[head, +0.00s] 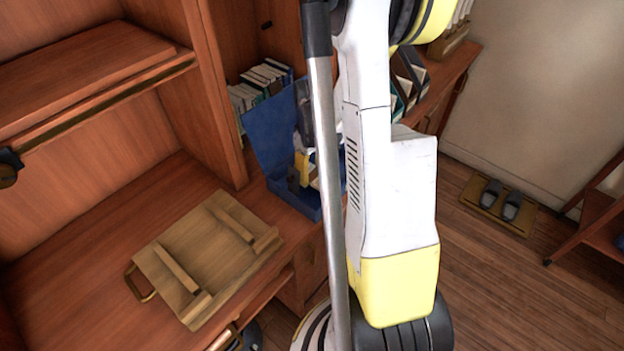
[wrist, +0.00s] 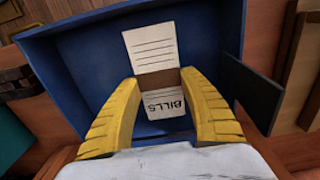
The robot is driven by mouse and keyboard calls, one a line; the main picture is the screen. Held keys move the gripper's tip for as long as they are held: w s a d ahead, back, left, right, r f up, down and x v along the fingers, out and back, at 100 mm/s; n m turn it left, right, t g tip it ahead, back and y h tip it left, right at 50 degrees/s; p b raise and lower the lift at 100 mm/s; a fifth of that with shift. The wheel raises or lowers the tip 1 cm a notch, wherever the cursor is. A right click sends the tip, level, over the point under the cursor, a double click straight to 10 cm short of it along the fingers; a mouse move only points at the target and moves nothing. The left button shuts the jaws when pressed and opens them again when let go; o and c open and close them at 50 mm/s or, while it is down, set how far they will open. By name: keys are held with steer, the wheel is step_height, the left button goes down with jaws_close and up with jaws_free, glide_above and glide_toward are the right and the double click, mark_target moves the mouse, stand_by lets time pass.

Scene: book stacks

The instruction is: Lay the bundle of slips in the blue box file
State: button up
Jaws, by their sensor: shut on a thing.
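The blue box file (head: 272,137) stands open on the wooden counter in the head view, its lid raised, partly hidden behind my arm. In the wrist view the blue box (wrist: 80,70) surrounds my fingers. My gripper (wrist: 160,80) has its yellow fingers on either side of the bundle of slips (wrist: 150,52). The bundle is white lined paper with a brown band and a sheet marked BILLS. It is held between the fingers, over or inside the box; whether it touches the floor of the box I cannot tell.
A wooden tray-like board (head: 205,245) with two bars lies on the counter at left. Books (head: 260,85) stand behind the box. A dark panel (wrist: 250,92) juts at the box's right side in the wrist view. Slippers (head: 500,200) lie on a floor mat.

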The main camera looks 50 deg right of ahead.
step_height(320, 180, down, 2)
steer(key=shift+f+b, duration=0.1)
steer(key=shift+b, duration=0.2)
steer(key=o, duration=0.7)
steer(key=shift+f, duration=0.1)
steer(key=o, duration=0.4)
steer(key=shift+o, duration=0.2)
steer(key=shift+r, duration=0.2)
